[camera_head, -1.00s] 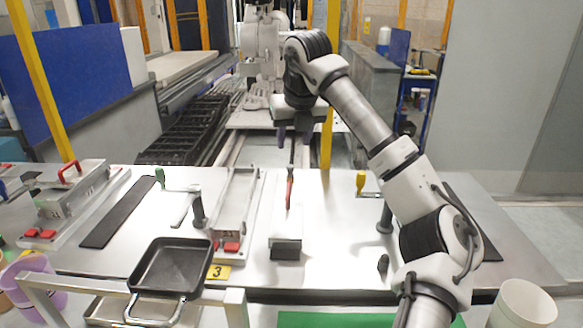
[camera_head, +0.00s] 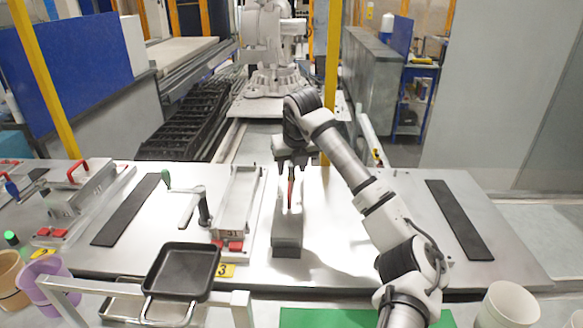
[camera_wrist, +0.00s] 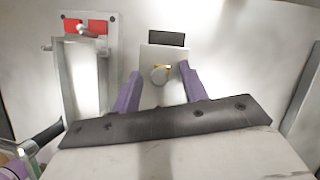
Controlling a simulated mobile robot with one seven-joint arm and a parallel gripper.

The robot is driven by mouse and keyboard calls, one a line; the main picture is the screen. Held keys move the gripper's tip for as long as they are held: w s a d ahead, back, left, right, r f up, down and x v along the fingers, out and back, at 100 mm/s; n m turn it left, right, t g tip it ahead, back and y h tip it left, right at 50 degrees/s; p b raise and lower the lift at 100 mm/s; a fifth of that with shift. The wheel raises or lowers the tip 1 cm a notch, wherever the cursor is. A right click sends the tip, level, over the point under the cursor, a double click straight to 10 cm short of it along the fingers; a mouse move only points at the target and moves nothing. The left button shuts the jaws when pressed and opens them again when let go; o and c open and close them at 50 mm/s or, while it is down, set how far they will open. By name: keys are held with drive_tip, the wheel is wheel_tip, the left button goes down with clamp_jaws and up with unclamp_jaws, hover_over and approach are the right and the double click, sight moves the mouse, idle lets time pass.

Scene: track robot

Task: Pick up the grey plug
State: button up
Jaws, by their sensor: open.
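In the wrist view a small round grey piece with a yellow-orange mark, which looks like the grey plug (camera_wrist: 159,76), is at a pale grey block (camera_wrist: 150,52). My gripper (camera_wrist: 161,74) is open, its two purple fingers on either side of the plug with gaps showing. I cannot tell how high they are above it. In the head view my gripper (camera_head: 293,172) points down over the far part of the grey block (camera_head: 287,225). A thin red-orange item (camera_head: 291,193) shows just below it. The plug is not clearly visible there.
A metal channel fixture (camera_head: 238,205) with red buttons stands left of the block, a crank handle (camera_head: 203,208) beside it. A black pan (camera_head: 178,272) is at the front left. A black strip (camera_head: 458,220) lies at the right. The table right of the block is clear around my arm.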

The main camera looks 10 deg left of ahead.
drive_tip(key=shift+c, duration=0.4)
clamp_jaws()
drive_tip(key=shift+r, duration=0.15)
